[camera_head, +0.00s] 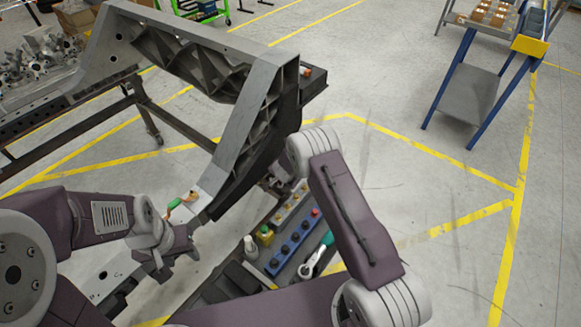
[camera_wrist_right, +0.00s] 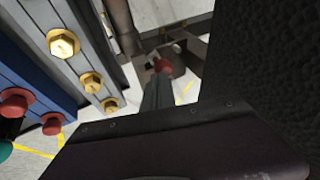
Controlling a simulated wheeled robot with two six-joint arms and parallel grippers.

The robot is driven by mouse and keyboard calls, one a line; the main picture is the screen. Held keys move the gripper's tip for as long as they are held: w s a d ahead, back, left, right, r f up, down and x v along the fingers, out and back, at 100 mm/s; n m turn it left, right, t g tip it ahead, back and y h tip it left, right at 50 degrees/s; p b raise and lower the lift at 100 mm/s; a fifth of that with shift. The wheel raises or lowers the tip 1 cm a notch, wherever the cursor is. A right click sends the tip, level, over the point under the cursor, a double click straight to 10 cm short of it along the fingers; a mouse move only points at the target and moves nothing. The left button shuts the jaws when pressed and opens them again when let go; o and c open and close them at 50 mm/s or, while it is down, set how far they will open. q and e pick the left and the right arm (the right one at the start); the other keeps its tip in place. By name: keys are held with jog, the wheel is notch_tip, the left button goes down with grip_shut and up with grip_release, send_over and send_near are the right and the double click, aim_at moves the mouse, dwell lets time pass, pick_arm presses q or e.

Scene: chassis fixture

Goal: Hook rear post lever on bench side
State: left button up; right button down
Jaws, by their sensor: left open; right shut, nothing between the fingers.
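A small lever with a green grip (camera_head: 174,204) and an orange-tan part beside it sits at the foot of the grey frame's near post, on a pale fixture bar. The large grey cast frame (camera_head: 235,140) stands tilted across the head view. My left gripper (camera_head: 188,246) is open just below the lever, apart from it, with nothing visible between its fingers. My right gripper (camera_wrist_right: 162,68) is shut and empty in the right wrist view; in the head view its wrist hides most of it beside the post. A red-tipped part shows close to its fingers.
A tool tray beside the post holds a blue block with dark knobs (camera_head: 291,248), a block with brass bolts (camera_wrist_right: 92,82), a green-handled ratchet (camera_head: 318,258) and small bottles. A blue-legged cart (camera_head: 470,90) stands back right. Open floor lies at right.

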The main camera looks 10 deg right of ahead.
pick_arm(q)
jog(key=shift+w+a+r+p, duration=0.1)
jog(key=shift+a+r+p, duration=0.05)
jog(key=shift+r+p, duration=0.55)
jog(key=shift+w+a+r+p, duration=0.1)
jog(key=shift+a+r+p, duration=0.1)
jog(key=shift+r+p, duration=0.45)
jog(key=shift+a+r+p, duration=0.15)
jog(key=shift+r+p, duration=0.3)
jog(key=shift+r, duration=0.45)
pick_arm(e)
jog(key=shift+w+a+f, duration=0.1)
jog(key=shift+w+a, duration=0.15)
jog(key=shift+a, duration=0.25)
jog(key=shift+w+a+f, duration=0.1)
jog(key=shift+w+a, duration=0.1)
jog(key=shift+a, duration=0.3)
pick_arm(q)
jog(key=shift+r, duration=0.15)
pick_arm(e)
jog(key=shift+d, duration=0.1)
